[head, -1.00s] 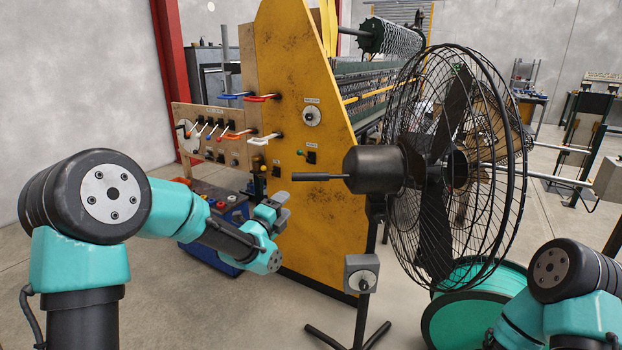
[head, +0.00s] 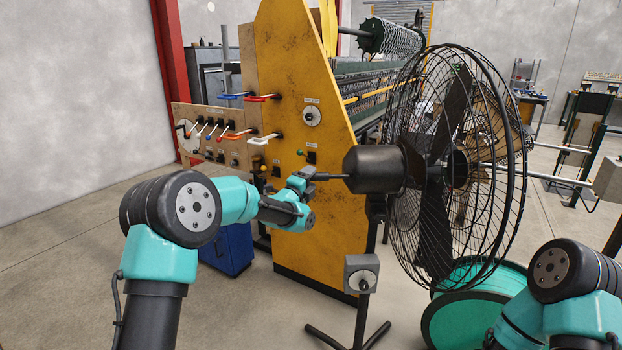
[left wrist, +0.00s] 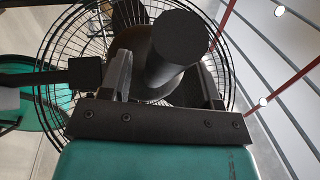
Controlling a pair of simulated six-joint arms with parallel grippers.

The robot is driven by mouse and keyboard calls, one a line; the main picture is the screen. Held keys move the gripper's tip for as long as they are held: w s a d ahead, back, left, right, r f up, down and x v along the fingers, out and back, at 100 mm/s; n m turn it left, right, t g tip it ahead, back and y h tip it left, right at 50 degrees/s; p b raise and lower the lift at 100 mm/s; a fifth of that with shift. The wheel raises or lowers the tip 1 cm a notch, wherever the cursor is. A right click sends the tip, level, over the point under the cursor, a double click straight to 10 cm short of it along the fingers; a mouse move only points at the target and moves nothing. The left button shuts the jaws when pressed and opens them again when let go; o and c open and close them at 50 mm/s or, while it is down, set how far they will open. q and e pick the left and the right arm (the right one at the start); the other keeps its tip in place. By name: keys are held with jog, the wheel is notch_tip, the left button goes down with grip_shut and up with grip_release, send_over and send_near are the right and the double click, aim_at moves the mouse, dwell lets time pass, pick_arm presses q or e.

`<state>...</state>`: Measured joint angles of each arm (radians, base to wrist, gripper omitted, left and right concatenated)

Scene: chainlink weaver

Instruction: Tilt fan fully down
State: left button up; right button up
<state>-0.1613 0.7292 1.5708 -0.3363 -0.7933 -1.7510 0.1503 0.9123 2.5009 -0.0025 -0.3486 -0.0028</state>
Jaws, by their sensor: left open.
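The black pedestal fan (head: 440,170) stands right of centre in the head view, its round wire cage facing right and its motor housing (head: 373,169) roughly level. A dark rod handle (head: 333,177) sticks out to the left from the back of the housing. My left gripper (head: 309,174) is at the free end of this handle. In the left wrist view its jaws (left wrist: 168,85) are open, with the round end of the handle (left wrist: 181,38) between them in the picture; contact cannot be told. My right gripper is out of view.
The yellow machine panel (head: 310,225) with knobs and levers stands just behind my left gripper. A grey box with a dial (head: 361,273) is on the fan's stand. A teal spool (head: 455,320) lies below the fan. A blue toolbox (head: 228,248) stands on the floor at left.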

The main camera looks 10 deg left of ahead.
pick_arm(q)
jog(key=shift+w+d+r, duration=0.1)
jog(key=shift+w+d, duration=0.1)
jog(key=shift+w, duration=0.4)
jog(key=shift+c, duration=0.3)
grip_shut()
